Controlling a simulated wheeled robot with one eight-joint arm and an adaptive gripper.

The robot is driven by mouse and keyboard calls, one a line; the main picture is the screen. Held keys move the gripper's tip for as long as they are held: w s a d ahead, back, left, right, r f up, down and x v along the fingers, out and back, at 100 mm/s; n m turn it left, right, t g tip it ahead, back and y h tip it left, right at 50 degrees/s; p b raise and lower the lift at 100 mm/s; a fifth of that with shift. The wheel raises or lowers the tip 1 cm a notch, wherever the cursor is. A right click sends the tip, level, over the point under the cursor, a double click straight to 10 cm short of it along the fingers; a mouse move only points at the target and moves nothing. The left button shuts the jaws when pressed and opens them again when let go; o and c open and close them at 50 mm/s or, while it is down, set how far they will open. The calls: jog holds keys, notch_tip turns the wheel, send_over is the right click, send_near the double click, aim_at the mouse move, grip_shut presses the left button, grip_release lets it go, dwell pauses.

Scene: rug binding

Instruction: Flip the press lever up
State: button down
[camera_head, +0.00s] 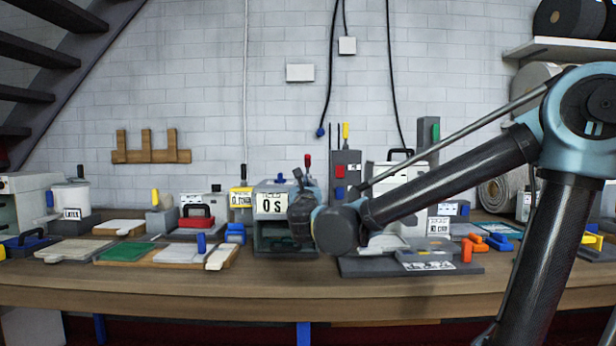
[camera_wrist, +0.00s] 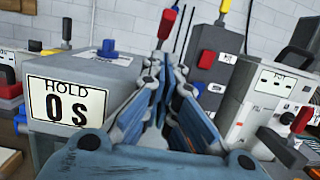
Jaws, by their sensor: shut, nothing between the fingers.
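The grey press (camera_head: 272,187) stands at the middle of the bench, with a white sign reading "HOLD 0 S" in the wrist view (camera_wrist: 67,103). A red-knobbed lever (camera_head: 308,159) rises at its right side. In the wrist view the red knob (camera_wrist: 167,23) shows just beyond my fingertips, its stem partly hidden by the fingers. My gripper (camera_head: 298,174) is in front of the press's right side. In the wrist view its fingers (camera_wrist: 161,62) are shut and empty, just below the knob. I cannot tell whether they touch the lever.
A grey post (camera_head: 345,168) with red and blue switches stands behind, right of the lever. A white machine (camera_head: 405,185) stands further right. Left of the press, a yellow-topped box (camera_head: 241,197) and several pads crowd the bench. The bench's front strip (camera_head: 180,285) is clear.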

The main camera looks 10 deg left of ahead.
send_near(307, 168)
jog(key=x, duration=0.4)
jog(key=shift+a+r, duration=0.1)
jog(key=shift+r, duration=0.05)
dwell(0.4)
